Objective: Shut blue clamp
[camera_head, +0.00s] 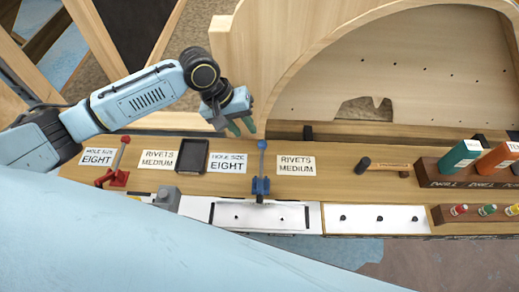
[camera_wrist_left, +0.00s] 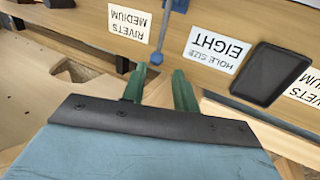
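The blue clamp (camera_head: 261,186) stands on the wooden bench, its blue-tipped lever (camera_head: 262,146) pointing up, between two paper labels. My left gripper (camera_head: 242,127) has green fingers and is just to the left of and beyond the lever tip in the head view. In the left wrist view the fingers (camera_wrist_left: 159,72) are apart with nothing between them. The blue lever tip (camera_wrist_left: 157,57) shows just past the gap, and part of the clamp (camera_wrist_left: 180,5) is cut off at the top edge. I cannot tell whether a finger touches the lever. My right gripper is not in view.
A red clamp (camera_head: 119,178) stands to the left, with a dark tray (camera_head: 191,157) between the clamps. A hammer (camera_head: 385,166) and a wooden rack (camera_head: 430,174) of bottles lie to the right. A curved wooden frame (camera_head: 243,50) rises behind the bench.

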